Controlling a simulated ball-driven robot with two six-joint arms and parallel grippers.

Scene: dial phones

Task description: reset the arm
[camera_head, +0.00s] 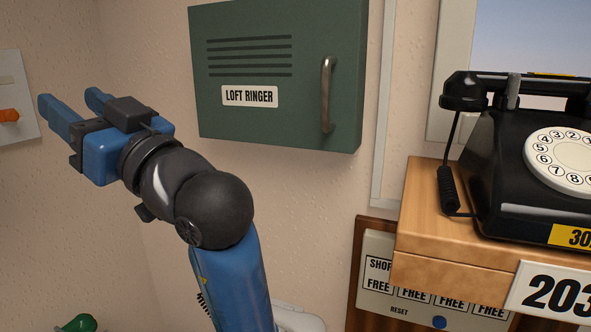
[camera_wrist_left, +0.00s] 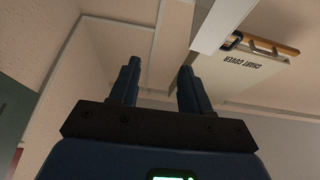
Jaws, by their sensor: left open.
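My left arm rises from the bottom of the head view. Its blue gripper (camera_head: 72,108) points to the upper left, with two fingers apart and nothing between them. In the left wrist view the two dark fingers (camera_wrist_left: 158,85) stand apart with bare wall and trim beyond them. The gripper is in the air, left of the green cabinet, and appears to touch nothing. My right gripper is in neither view.
A green LOFT RINGER cabinet (camera_head: 287,115) hangs on the wall. A black dial phone (camera_head: 500,170) stands on a wooden shelf (camera_head: 425,216) at right, above an indicator panel (camera_head: 380,245). A switch plate (camera_head: 22,85) is at far left. A CHART COVER board (camera_wrist_left: 245,68) shows in the wrist view.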

